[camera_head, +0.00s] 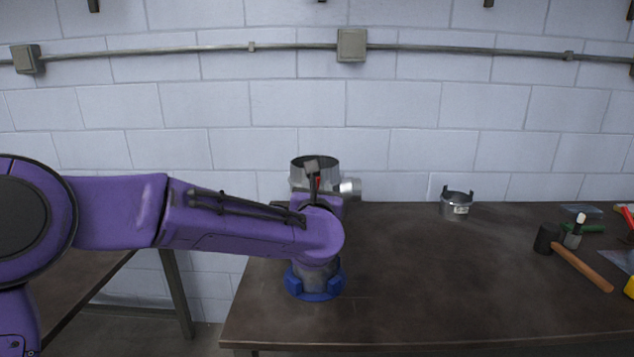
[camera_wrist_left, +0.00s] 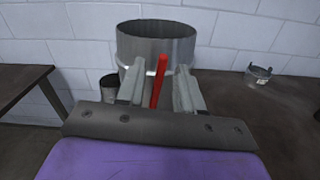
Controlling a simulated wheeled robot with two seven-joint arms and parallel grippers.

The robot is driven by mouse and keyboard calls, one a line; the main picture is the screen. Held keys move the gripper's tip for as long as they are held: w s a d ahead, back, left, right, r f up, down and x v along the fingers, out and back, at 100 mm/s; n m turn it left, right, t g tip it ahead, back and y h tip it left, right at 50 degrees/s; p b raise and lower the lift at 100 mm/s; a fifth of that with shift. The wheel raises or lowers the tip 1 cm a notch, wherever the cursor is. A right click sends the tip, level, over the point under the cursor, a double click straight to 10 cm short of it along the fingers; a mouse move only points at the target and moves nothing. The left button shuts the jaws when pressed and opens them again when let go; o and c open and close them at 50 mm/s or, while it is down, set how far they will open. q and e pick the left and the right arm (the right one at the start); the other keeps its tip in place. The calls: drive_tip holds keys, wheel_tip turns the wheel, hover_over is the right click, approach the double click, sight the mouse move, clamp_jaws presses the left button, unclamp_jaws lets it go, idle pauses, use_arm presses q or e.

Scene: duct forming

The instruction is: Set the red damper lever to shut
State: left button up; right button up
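The grey metal duct (camera_head: 299,182) stands upright near the table's left end, with its lower part in a blue clamp base (camera_head: 315,285). My left arm hides much of its middle. The red damper lever (camera_head: 317,183) shows only as a small strip in the head view. In the left wrist view the red lever (camera_wrist_left: 158,82) stands nearly upright, leaning slightly right, in front of the duct wall (camera_wrist_left: 156,48). My left gripper (camera_wrist_left: 160,88) is open, one finger on each side of the lever, with visible gaps. My right gripper is in neither view.
A small notched metal collar (camera_head: 456,208) stands at the back of the brown table (camera_head: 410,290). A mallet (camera_head: 572,258) and other tools lie at the right. The table middle is clear. A block wall (camera_head: 300,105) stands close behind.

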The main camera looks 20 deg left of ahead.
use_arm(q)
drive_tip(key=shift+w, duration=0.2)
clamp_jaws()
idle(1.3)
